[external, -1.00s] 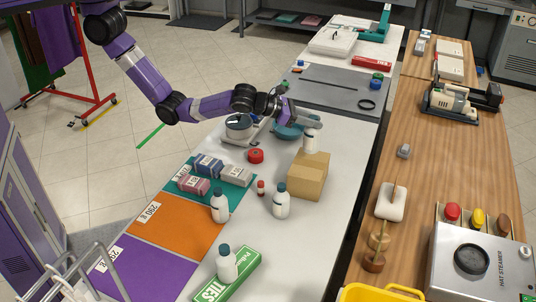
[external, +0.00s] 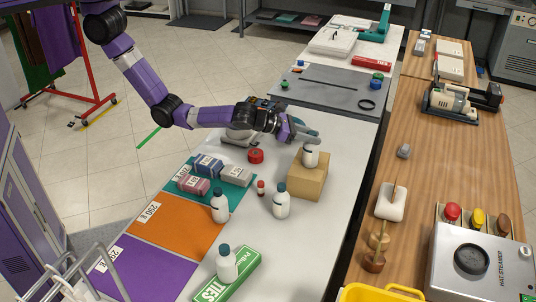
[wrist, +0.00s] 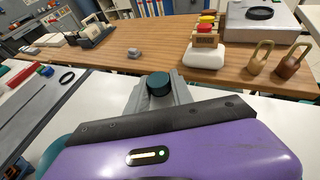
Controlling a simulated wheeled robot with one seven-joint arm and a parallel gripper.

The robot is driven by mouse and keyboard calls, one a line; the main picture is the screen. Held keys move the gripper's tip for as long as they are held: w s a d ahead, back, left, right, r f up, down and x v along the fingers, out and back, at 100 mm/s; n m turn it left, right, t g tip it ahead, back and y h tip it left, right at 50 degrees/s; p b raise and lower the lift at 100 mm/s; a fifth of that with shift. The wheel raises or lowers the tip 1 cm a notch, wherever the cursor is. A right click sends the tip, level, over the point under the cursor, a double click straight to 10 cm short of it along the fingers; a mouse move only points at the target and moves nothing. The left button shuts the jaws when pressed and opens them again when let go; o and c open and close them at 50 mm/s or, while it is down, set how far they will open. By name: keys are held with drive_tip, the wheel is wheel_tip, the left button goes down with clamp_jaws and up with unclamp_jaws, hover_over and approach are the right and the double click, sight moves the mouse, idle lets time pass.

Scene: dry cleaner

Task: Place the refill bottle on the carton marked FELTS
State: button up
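A white bottle with a dark teal cap, apparently the refill bottle (external: 310,158), stands upright at the top of a plain brown carton (external: 308,182). Its base appears to touch the carton's top. My gripper (external: 310,141) is at the bottle's top, its fingers around the cap. In the wrist view the teal cap (wrist: 159,84) sits between my grey fingers (wrist: 160,98), which look closed on it. The brown carton shows no readable FELTS mark from this side.
Similar white bottles stand on the white table (external: 281,203), on the orange mat's edge (external: 220,208) and on the green TIES box (external: 227,264). A wooden counter (external: 400,160) runs to the right.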

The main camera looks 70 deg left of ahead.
drive_tip(key=o, duration=0.4)
drive_tip(key=shift+c, duration=0.2)
drive_tip(key=shift+s+r, duration=0.1)
drive_tip(key=shift+r, duration=0.1)
drive_tip(key=v, duration=1.2)
drive_tip(key=s+a+f+n, duration=0.65)
drive_tip(key=a+n, duration=0.25)
drive_tip(key=a, duration=0.2)
drive_tip(key=s+a+f+n, duration=0.6)
drive_tip(key=a+f+n, duration=0.25)
drive_tip(key=a, duration=0.25)
drive_tip(key=s+a+r+n+y, duration=0.1)
drive_tip(key=s+a+r+n, duration=0.2)
drive_tip(key=s+a+n, duration=0.3)
drive_tip(key=s+a+r+n+t+y, duration=0.1)
drive_tip(key=s+a+r+n, duration=0.3)
drive_tip(key=s+a+n, duration=0.2)
drive_tip(key=s+a+r+n+y, duration=0.2)
drive_tip(key=s+a+r+n, duration=0.1)
drive_tip(key=s+a+n, duration=0.4)
drive_tip(key=n, duration=0.3)
drive_tip(key=shift+s+r+t, duration=0.3)
drive_tip(key=shift+r+t, duration=0.05)
drive_tip(key=shift+t, duration=0.05)
